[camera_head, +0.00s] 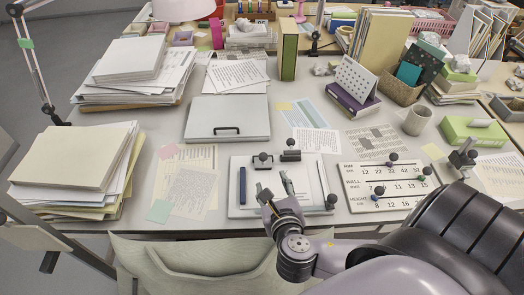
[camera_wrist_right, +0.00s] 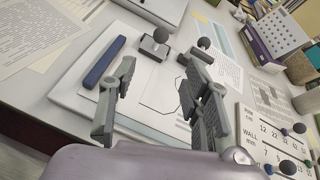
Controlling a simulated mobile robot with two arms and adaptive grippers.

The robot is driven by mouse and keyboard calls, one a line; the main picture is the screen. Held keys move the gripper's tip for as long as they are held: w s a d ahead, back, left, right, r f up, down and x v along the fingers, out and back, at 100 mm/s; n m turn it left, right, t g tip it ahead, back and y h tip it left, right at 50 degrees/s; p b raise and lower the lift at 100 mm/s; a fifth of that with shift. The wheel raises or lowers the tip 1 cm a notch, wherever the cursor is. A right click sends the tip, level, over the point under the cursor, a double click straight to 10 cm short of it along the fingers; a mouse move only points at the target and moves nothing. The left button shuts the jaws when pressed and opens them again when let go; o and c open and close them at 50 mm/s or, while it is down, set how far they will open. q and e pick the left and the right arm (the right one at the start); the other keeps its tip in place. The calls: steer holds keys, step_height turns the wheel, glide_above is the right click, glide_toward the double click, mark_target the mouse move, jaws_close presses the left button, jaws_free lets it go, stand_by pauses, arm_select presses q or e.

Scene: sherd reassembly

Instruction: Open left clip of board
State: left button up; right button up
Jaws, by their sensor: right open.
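The board (camera_head: 235,208) lies flat on the desk, light grey with a white sheet on it. Its left clip (camera_head: 263,161) is a dark block with a ball knob at the far edge; it also shows in the right wrist view (camera_wrist_right: 154,46). A second dark clip (camera_head: 291,154) with a ball knob stands just right of it. My right gripper (camera_head: 272,183) is above the board, open and empty, its fingers pointing toward the clips. In the right wrist view the fingers (camera_wrist_right: 160,78) are apart, with the left clip beyond them, not touched. My left gripper is not in view.
A dark blue bar (camera_head: 243,186) lies on the board's left side. A number panel (camera_head: 385,187) with ball-topped pegs lies to the right. A grey closed case (camera_head: 228,117) lies behind, paper stacks (camera_head: 75,170) at left. Flat papers (camera_head: 185,180) lie left of the board.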

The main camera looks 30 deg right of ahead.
mark_target(264, 160)
steer(key=x, duration=0.4)
steer(key=shift+w+d, duration=0.2)
steer(key=shift+w, duration=0.1)
steer(key=x, duration=0.9)
steer(key=shift+w+d+f, duration=0.1)
steer(key=shift+w+f, duration=0.15)
steer(key=shift+w, duration=0.05)
steer(key=shift+w+d+f, duration=0.2)
steer(key=shift+w+d, duration=0.05)
steer(key=shift+w, duration=0.25)
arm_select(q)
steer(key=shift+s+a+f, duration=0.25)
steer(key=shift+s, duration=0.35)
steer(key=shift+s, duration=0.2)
arm_select(e)
steer(key=shift+c, duration=0.3)
jaws_close()
